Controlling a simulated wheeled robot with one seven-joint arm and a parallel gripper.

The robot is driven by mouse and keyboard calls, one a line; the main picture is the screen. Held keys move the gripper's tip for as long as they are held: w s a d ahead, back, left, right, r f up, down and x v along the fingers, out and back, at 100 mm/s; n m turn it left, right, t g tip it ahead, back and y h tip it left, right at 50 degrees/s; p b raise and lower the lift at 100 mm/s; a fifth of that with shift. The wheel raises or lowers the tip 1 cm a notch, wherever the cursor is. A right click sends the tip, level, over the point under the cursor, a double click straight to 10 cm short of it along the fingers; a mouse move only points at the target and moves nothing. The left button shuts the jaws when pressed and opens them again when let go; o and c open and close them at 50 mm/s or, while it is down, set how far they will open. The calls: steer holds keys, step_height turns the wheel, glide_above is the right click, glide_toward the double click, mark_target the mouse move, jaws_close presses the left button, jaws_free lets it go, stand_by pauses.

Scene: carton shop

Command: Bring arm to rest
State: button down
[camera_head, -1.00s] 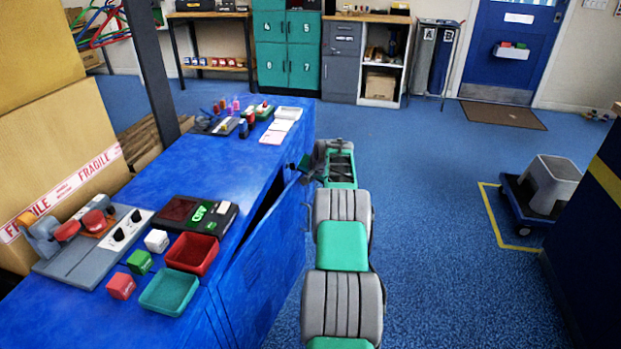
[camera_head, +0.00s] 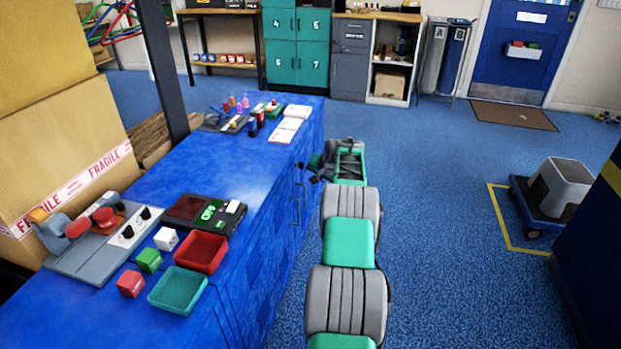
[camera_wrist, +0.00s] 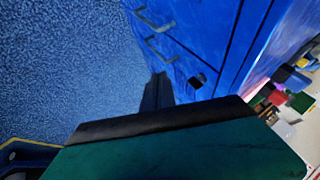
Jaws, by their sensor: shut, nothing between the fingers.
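My arm stretches forward along the right side of the blue workbench (camera_head: 262,165). My gripper (camera_head: 308,172) is at its far end, beside the bench front and above the floor. It is small and dark there. In the wrist view my gripper (camera_wrist: 158,90) shows as dark fingers, shut and empty, close to the blue cabinet front with its handles. I cannot tell whether it touches the front. The cabinet door (camera_head: 262,255) looks flush with the bench.
The bench top carries a red tray (camera_head: 201,252), a green tray (camera_head: 177,290), small cubes and a dark device (camera_head: 205,213). A dark counter (camera_head: 590,250) stands at the right edge. Blue floor between is clear.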

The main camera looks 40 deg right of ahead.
steer(key=s+d+p+v, duration=0.1)
steer(key=d+v, duration=0.1)
steer(key=v, duration=0.8)
steer(key=a+r+n+g+y+p, duration=0.1)
steer(key=a+r+n+p, duration=0.15)
steer(key=a+r, duration=0.55)
steer(key=a+r+n+p, duration=0.2)
steer(key=a+r+p, duration=0.2)
steer(key=a, duration=0.9)
steer(key=a+r+n+g+y+p, duration=0.1)
steer(key=a+r+n+p, duration=0.15)
steer(key=a+r, duration=0.55)
steer(key=s+a+r+n+p, duration=0.1)
steer(key=s+a+p, duration=0.1)
steer(key=s+a, duration=0.35)
steer(key=s+a+r+n+p, duration=0.1)
steer(key=s+a+p, duration=0.2)
steer(key=a, duration=0.5)
steer(key=s+a+n+g+p, duration=0.1)
steer(key=s+a+n, duration=0.1)
steer(key=s+a, duration=0.2)
steer(key=s+a+n+p, duration=0.1)
steer(key=s+a, duration=0.4)
steer(key=s, duration=0.5)
steer(key=shift+n+g+p, duration=0.4)
steer(key=shift+p, duration=0.2)
steer(key=c, duration=2.1)
jaws_free()
steer(key=shift+f, duration=0.1)
